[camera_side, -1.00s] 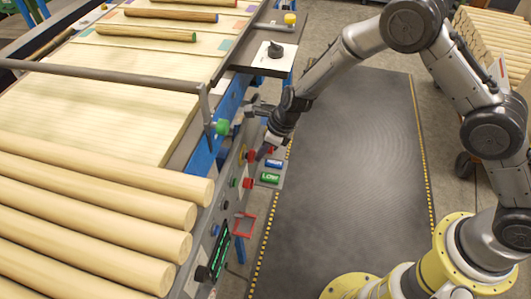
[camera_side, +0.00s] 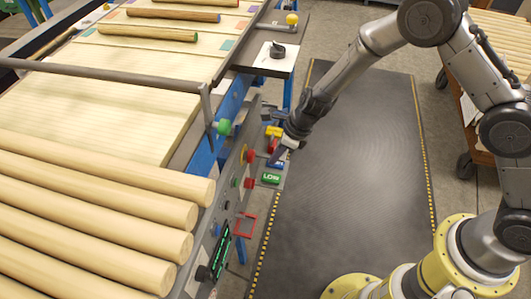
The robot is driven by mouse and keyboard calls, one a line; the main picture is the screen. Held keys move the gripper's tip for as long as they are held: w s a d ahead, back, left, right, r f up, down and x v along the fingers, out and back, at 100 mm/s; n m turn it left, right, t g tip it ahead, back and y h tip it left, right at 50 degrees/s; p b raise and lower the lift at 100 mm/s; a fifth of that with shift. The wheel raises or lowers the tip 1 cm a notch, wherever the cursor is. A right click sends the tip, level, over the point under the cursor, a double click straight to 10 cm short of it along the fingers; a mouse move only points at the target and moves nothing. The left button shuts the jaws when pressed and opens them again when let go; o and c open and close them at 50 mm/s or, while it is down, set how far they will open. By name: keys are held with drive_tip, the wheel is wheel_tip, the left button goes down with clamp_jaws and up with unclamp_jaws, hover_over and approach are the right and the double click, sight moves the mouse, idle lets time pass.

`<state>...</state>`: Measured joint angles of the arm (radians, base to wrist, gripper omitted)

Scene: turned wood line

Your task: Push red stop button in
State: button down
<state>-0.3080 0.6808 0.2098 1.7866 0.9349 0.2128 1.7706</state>
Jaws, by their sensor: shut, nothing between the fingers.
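The red stop button (camera_side: 250,156) sticks out from the side control panel (camera_side: 225,190) of the wood line, with a yellow surround behind it. My gripper (camera_side: 278,156) is shut and empty. It points down and left from the wrist, to the right of the button, with a visible gap between them. How far the button is pushed in cannot be told from this view.
Yellow (camera_side: 273,131), red (camera_side: 273,145), blue (camera_side: 276,163) and green (camera_side: 271,178) blocks sit close beside the panel, near my gripper. A red square button (camera_side: 249,183) and a red frame (camera_side: 245,224) are lower down.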

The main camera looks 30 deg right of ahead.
drive_tip(key=v, duration=1)
drive_tip(key=shift+a, duration=0.15)
drive_tip(key=shift+w, duration=0.1)
drive_tip(key=s+d+r+n+t, duration=0.1)
drive_tip(key=d+r+t, duration=0.15)
drive_tip(key=r, duration=0.65)
drive_tip(key=s+d+r+n+t, duration=0.1)
drive_tip(key=d+r, duration=0.3)
drive_tip(key=r, duration=0.4)
drive_tip(key=s+d+r+n+t, duration=0.1)
drive_tip(key=s+d+r+n, duration=0.3)
drive_tip(key=s+r+n, duration=0.5)
drive_tip(key=s+d+f+n+g+h, duration=0.1)
drive_tip(key=s+d+f+n, duration=0.2)
drive_tip(key=s+n, duration=0.5)
drive_tip(key=s+d+f+n+g+h, duration=0.1)
drive_tip(key=s+d+f+n+h, duration=0.1)
drive_tip(key=s+n, duration=0.6)
drive_tip(key=shift+s+d+f, duration=0.5)
drive_tip(key=shift+s+f, duration=0.1)
drive_tip(key=shift+f, duration=0.2)
